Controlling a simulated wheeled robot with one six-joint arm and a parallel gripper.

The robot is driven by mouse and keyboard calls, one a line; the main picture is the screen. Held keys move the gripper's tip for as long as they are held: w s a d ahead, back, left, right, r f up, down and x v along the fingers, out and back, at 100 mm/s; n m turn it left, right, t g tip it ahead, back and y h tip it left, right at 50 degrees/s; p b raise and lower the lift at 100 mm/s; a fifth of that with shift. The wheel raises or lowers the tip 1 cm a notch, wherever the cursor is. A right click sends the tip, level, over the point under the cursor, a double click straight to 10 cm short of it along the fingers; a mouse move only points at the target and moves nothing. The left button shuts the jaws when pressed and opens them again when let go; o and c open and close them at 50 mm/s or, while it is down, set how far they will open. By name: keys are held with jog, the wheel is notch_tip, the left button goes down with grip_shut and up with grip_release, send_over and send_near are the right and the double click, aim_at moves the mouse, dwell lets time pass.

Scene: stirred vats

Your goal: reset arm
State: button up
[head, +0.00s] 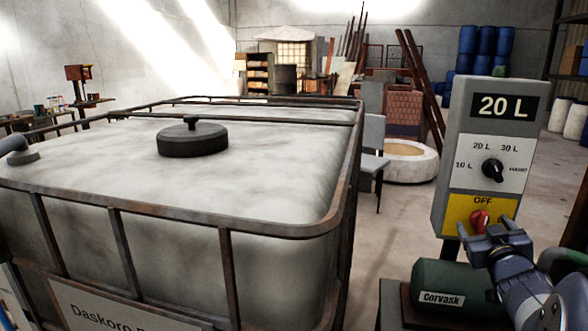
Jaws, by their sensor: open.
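My gripper (497,240) is at the lower right in the head view, at the foot of the control box (448,172). Its jaws are apart, just below or in front of a red knob (480,219) on the yellow OFF panel. I cannot tell whether the jaws touch the knob. My arm comes up from the bottom right corner. The box shows a black "20 L" sign (503,106) and a black dial (492,170) with litre marks around it.
A large white caged tank (270,188) with a black lid (192,140) fills the left and middle. A green Corvask motor (450,289) lies beside my arm. A chair (373,155), a round stone-like basin (411,171) and blue barrels (487,50) stand behind. Grey floor shows between tank and box.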

jog(key=m+p, duration=0.1)
jog(key=m, duration=0.2)
jog(key=shift+p, duration=0.4)
jog(key=shift+m, duration=0.3)
jog(key=shift+f, duration=0.15)
